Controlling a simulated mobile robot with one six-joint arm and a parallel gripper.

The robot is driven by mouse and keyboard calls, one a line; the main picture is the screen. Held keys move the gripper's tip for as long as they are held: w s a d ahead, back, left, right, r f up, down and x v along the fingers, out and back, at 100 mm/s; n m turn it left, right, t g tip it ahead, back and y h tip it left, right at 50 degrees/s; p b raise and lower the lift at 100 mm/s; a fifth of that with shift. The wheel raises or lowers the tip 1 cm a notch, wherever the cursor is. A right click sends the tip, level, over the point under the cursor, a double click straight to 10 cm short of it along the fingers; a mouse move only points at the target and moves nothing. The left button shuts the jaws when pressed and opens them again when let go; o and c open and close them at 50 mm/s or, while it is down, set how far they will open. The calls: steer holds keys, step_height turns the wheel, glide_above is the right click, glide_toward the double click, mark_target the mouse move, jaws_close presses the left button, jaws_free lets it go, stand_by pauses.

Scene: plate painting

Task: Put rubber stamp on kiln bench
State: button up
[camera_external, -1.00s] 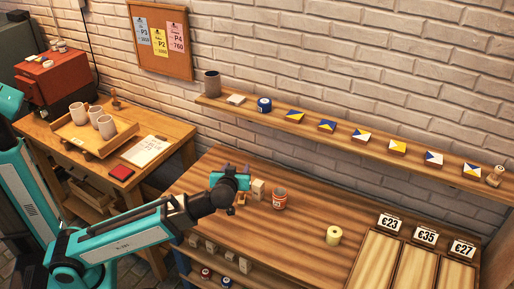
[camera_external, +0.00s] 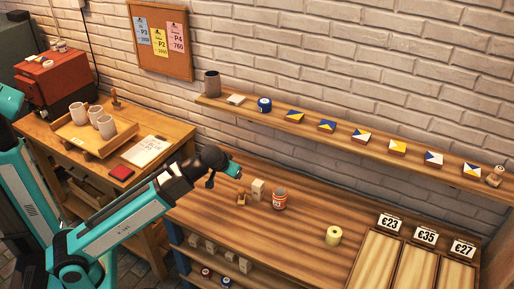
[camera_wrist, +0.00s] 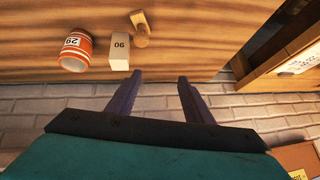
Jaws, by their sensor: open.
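A small wooden piece with a rounded knob, which looks like the rubber stamp (camera_external: 241,199), stands on the main workbench (camera_external: 300,240), left of a pale block. It also shows at the top of the wrist view (camera_wrist: 141,28). The kiln bench (camera_external: 180,131) is the wooden table at the left, with a red kiln (camera_external: 60,79) on it. My gripper (camera_external: 232,169) is raised above the workbench, behind the stamp in the picture. In the wrist view its two fingers (camera_wrist: 158,82) are apart with nothing between them, and the stamp lies beyond their tips.
The pale block (camera_external: 257,190), marked 90 in the wrist view, and an orange-striped cup (camera_external: 280,200) stand right of the stamp. A yellow roll (camera_external: 333,236) stands farther right. The kiln bench holds a tray of cups (camera_external: 75,142), a paper sheet (camera_external: 147,150) and a red pad (camera_external: 121,173).

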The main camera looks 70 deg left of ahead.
step_height(320, 180, down, 3)
steer(key=s+a+m+t+h, duration=0.1)
steer(key=s+a+m+h, duration=0.15)
steer(key=m+h, duration=0.3)
steer(key=s+a+r+m+t+h, duration=0.3)
steer(key=r+m+h, duration=0.15)
steer(key=r, duration=0.25)
steer(key=s+a+r+m+t+h, duration=0.3)
steer(key=r+m+h, duration=0.1)
steer(key=r+m, duration=0.15)
step_height(320, 180, down, 17)
steer(key=shift+t, duration=0.3)
steer(key=shift+f, duration=0.1)
steer(key=shift+x, duration=4.25)
